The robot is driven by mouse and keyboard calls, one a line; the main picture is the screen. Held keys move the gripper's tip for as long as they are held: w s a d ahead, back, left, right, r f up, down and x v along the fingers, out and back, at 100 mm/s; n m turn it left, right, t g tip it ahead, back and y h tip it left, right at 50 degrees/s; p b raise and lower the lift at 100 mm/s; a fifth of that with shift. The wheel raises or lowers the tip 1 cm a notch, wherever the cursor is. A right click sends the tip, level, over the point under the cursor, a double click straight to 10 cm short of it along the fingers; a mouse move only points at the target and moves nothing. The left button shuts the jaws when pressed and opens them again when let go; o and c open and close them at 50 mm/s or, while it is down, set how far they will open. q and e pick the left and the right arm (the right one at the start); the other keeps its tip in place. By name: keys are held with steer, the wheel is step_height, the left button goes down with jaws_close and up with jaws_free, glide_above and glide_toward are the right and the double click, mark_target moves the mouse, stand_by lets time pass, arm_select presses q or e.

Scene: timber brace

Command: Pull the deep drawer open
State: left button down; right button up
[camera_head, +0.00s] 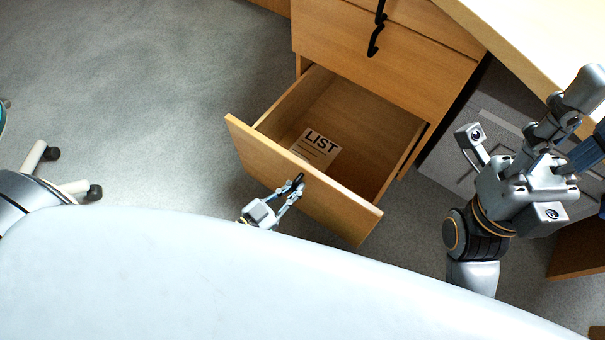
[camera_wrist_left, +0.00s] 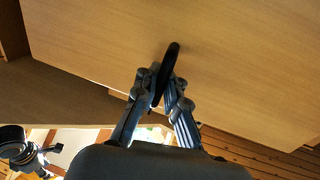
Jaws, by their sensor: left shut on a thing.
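The deep drawer (camera_head: 341,205) is the lowest drawer of a light wooden cabinet and stands well out from it. Its inside shows from above, with a paper marked LIST (camera_head: 317,147) lying on its floor. My left gripper (camera_head: 295,187) is at the drawer's front, shut on its black handle; in the left wrist view the fingers hold the handle (camera_wrist_left: 170,62) from both sides against the wooden front (camera_wrist_left: 240,70). My right gripper (camera_head: 569,172) is raised at the right, apart from the drawer; its fingers are too unclear to judge.
Upper drawers (camera_head: 400,60) with black handles (camera_head: 374,40) are shut above. A wooden desktop (camera_head: 540,40) spans the upper right, with a grey cabinet (camera_head: 478,130) under it. Chair legs (camera_head: 60,172) stand at the left. Grey floor (camera_head: 150,110) left of the drawer is clear.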

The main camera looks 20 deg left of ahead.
arm_select(q)
steer(key=shift+s+a, duration=0.15)
steer(key=c, duration=1.7)
jaws_free()
step_height(320, 180, up, 10)
steer(key=shift+f, duration=0.1)
